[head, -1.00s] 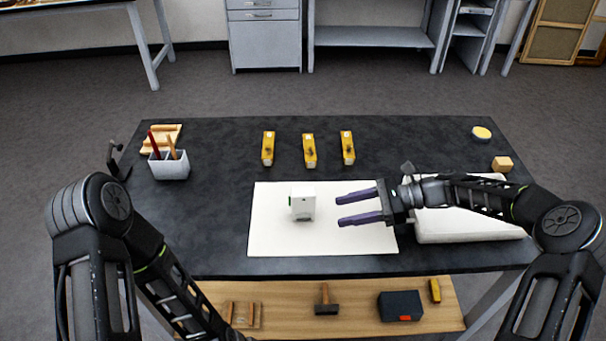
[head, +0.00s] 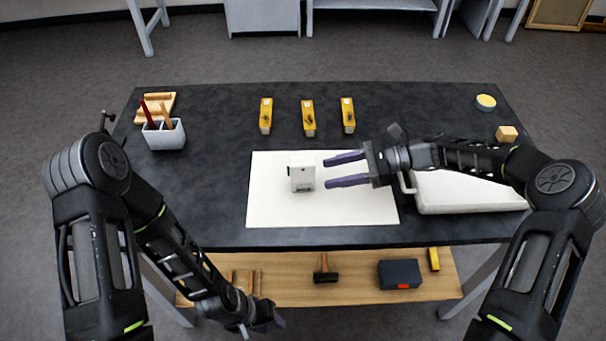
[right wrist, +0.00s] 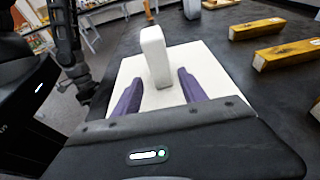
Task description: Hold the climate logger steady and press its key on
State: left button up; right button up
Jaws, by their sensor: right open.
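The climate logger (head: 302,172), a small white upright box, stands on a white mat (head: 270,212). It also shows in the right wrist view (right wrist: 156,55), upright beyond and between the finger lines. A small dark spot shows on its left side in the head view; I cannot make out its key. My right gripper (head: 326,173) is open and empty, its purple fingers pointing left at the logger, tips just short of it. My left gripper (head: 278,318) is low at the bottom of the head view, in front of the table; its finger opening is unclear.
Several yellow blocks (head: 308,118) lie behind the mat. A pen holder (head: 164,136) stands at left. A white case-like object (head: 465,192) lies under my right forearm. A yellow round tin (head: 485,102) and wooden cube (head: 506,133) are at right. A lower shelf (head: 350,285) holds tools.

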aim_at(307, 178)
pick_arm(q)
jog(key=shift+f+b, duration=0.6)
jog(key=shift+b, duration=0.05)
pick_arm(e)
jog(key=shift+x, duration=3.55)
jog(key=c, duration=0.8)
jog(key=o, duration=0.9)
jog(key=c, duration=1)
pick_arm(q)
jog(key=shift+c, duration=0.6)
grip_shut()
